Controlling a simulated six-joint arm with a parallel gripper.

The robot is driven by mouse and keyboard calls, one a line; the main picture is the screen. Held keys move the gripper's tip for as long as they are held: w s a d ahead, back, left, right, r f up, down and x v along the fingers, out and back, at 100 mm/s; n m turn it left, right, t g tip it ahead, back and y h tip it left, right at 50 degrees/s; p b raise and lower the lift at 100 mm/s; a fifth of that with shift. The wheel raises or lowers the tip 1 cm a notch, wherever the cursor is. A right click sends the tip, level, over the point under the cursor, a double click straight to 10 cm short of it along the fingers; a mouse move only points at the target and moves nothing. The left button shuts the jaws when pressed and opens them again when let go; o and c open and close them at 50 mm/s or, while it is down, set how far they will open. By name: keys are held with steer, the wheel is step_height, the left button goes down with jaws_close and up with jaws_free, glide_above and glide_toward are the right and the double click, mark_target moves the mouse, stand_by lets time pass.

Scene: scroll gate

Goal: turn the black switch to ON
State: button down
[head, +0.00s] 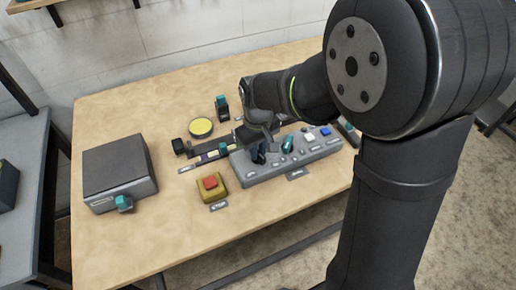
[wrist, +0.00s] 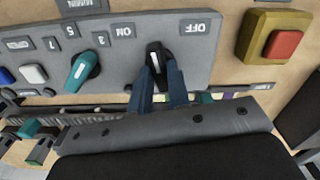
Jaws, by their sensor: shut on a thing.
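The black switch (wrist: 154,52) sits on the grey control panel (wrist: 215,62), with an ON label (wrist: 124,31) to its left and an OFF label (wrist: 191,28) to its right in the wrist view. Its visible end points up in the picture, between the two labels. My gripper (wrist: 163,78) is shut on the black switch, one blue-grey finger on each side of it. In the head view my gripper (head: 262,146) is over the left part of the panel, and the switch (head: 258,156) is partly hidden by it.
A teal knob (wrist: 82,70) stands beside the switch on the panel, with white and blue buttons beyond. A yellow box with a red button (head: 211,183) is left of the panel. A grey box (head: 118,170) stands farther left. The front of the table is clear.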

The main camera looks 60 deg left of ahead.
steer(key=n, duration=0.6)
steer(key=shift+n, duration=0.4)
stand_by(0.3)
steer(key=c, duration=1.4)
jaws_free()
steer(key=shift+o, duration=0.2)
steer(key=shift+r, duration=0.1)
step_height(320, 180, up, 17)
steer(key=shift+r, duration=0.15)
